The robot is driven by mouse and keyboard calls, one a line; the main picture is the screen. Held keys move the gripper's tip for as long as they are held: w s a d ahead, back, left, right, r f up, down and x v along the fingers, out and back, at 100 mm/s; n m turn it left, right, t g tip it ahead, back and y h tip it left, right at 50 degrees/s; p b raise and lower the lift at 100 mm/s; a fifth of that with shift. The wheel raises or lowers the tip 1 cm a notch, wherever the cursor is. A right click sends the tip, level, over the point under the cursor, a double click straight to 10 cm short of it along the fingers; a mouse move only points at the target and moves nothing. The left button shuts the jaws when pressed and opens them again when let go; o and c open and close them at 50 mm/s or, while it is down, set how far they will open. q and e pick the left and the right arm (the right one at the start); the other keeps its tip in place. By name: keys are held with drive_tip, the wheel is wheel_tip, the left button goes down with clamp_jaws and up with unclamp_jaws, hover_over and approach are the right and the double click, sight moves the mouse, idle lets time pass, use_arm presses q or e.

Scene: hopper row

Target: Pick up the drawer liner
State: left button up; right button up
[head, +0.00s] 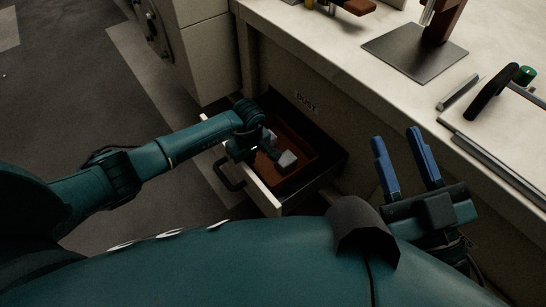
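The drawer liner (303,143) is a reddish-brown, tray-like insert lying in the open drawer under the counter. My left gripper (272,150) is over the left part of the liner, inside the drawer opening, and hides some of it. Its fingertips are not clear, so I cannot tell whether it is open or touches the liner. My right gripper (402,160) is open and empty, with two blue fingers apart, to the right of the drawer and in front of the counter.
The drawer (266,197) is pulled out, with a pale front and a dark handle (228,175). "DUST" is lettered on the counter front above it. On the counter (340,55) are a dark metal plate (414,50) and a black curved handle (491,92). Grey floor lies left.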

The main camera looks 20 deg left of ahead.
use_arm(q)
drive_tip(key=shift+f, duration=0.2)
use_arm(e)
drive_tip(key=shift+r, duration=0.2)
use_arm(q)
clamp_jaws()
drive_tip(key=shift+w+r, duration=0.1)
drive_tip(key=shift+r, duration=0.05)
idle(1.1)
